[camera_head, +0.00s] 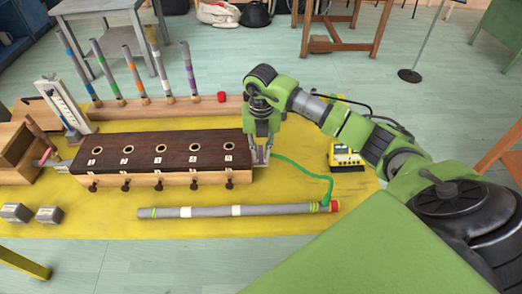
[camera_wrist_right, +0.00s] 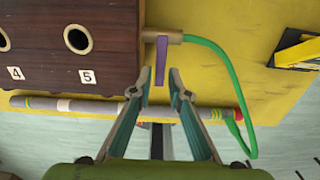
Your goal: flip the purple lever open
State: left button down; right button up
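The purple lever (camera_wrist_right: 161,60) sits on a short tan pipe fitting (camera_wrist_right: 171,37) at the right end of the dark wooden box (camera_head: 155,150). In the right wrist view it points straight down the picture, crosswise to the fitting. My right gripper (camera_wrist_right: 160,88) is open, its fingertips apart on either side of the lever's lower end, with no clear contact. In the head view my right gripper (camera_head: 262,150) is at the box's right end and mostly hides the lever. My left gripper is not in view.
A green hose (camera_wrist_right: 222,62) runs from the fitting to the right. A long grey tube (camera_head: 235,211) lies in front of the box. A yellow meter (camera_head: 345,156) stands to the right. Upright tubes (camera_head: 188,68) stand behind the box.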

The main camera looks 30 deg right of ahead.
jog(key=shift+f, duration=0.2)
jog(key=shift+c, duration=0.4)
grip_shut()
jog(key=shift+d, duration=0.1)
jog(key=w+d+n+b, duration=0.1)
jog(key=d+n+b, duration=0.5)
jog(key=n, duration=1.1)
jog(key=shift+w+n+b, duration=0.35)
jog(key=shift+n+b, duration=0.05)
jog(key=shift+b, duration=1.25)
jog(key=shift+r, duration=0.15)
